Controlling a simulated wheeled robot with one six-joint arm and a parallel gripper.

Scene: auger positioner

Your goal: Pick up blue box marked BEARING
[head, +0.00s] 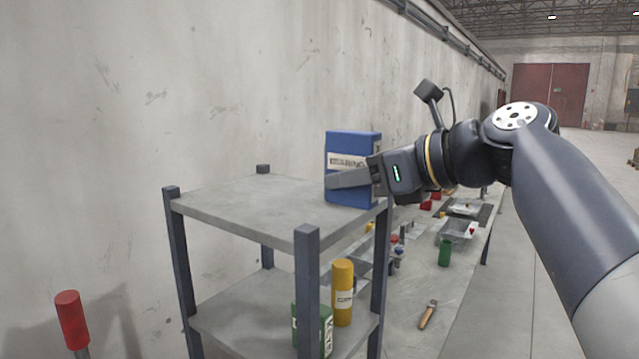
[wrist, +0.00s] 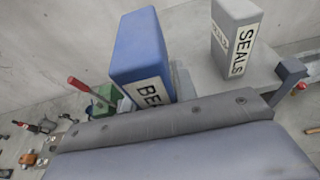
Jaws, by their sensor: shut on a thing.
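The blue box (head: 352,144) with a white label is upright at the right end of the shelf unit's top board (head: 250,208). My gripper (head: 338,181) comes in from the right and is shut on the box, with one finger across its front below the label. The other finger is hidden behind the box. In the wrist view the blue box (wrist: 140,45) shows the letters "BE" on its label; its lower part is hidden by my gripper. I cannot tell whether its base touches the board.
A grey box marked SEALS (wrist: 236,38) stands near the blue box in the wrist view. A yellow cylinder (head: 342,292) and a green box (head: 313,330) are on the lower shelf. A bench (head: 400,320) with trays lies beyond. The top board's left part is clear.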

